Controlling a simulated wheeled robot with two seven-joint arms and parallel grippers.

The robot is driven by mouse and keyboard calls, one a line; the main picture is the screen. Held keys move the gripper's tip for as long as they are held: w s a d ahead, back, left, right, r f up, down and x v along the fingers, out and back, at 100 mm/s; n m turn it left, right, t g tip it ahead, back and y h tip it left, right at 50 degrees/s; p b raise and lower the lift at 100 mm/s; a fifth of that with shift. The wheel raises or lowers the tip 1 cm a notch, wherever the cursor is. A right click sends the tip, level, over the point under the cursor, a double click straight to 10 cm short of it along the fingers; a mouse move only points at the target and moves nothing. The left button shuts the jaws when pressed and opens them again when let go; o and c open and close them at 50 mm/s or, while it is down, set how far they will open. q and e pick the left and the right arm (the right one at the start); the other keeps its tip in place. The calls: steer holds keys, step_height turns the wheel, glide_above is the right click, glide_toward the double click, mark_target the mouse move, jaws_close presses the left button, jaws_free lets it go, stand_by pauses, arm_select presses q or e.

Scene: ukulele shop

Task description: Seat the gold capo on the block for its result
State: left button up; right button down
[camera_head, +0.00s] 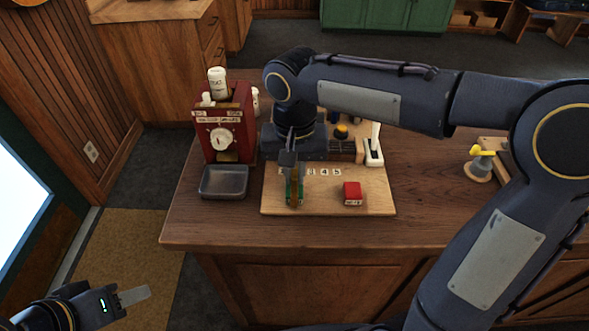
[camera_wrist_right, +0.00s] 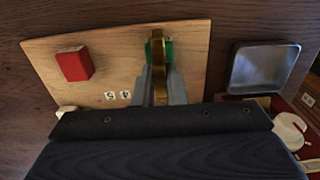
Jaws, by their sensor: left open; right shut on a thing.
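My right gripper (camera_head: 290,165) is shut on the gold capo (camera_wrist_right: 159,68) and points down over the wooden board. The capo also shows in the head view (camera_head: 294,184). A green block (camera_wrist_right: 168,51) lies right at the capo's end, with green showing on both sides of it. I cannot tell whether the capo rests on it or is just above. A red block (camera_head: 352,193) sits apart on the board's right half; the right wrist view shows it too (camera_wrist_right: 74,64). My left gripper (camera_head: 134,295) is open and empty, low at the left, off the counter.
The pale board (camera_head: 330,205) carries number labels. A grey tray (camera_head: 224,182) and a red dial machine (camera_head: 232,130) stand to its left. Dark and yellow items are partly behind my right arm. A yellow-topped stand (camera_head: 480,165) is at right. The counter's front strip is clear.

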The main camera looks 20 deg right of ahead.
mark_target(295, 171)
steer(key=shift+f, duration=0.4)
steer(key=c, duration=1.8)
jaws_free()
steer(key=shift+o, duration=0.2)
steer(key=shift+r, duration=0.1)
step_height(295, 171, up, 11)
steer(key=p, duration=0.9)
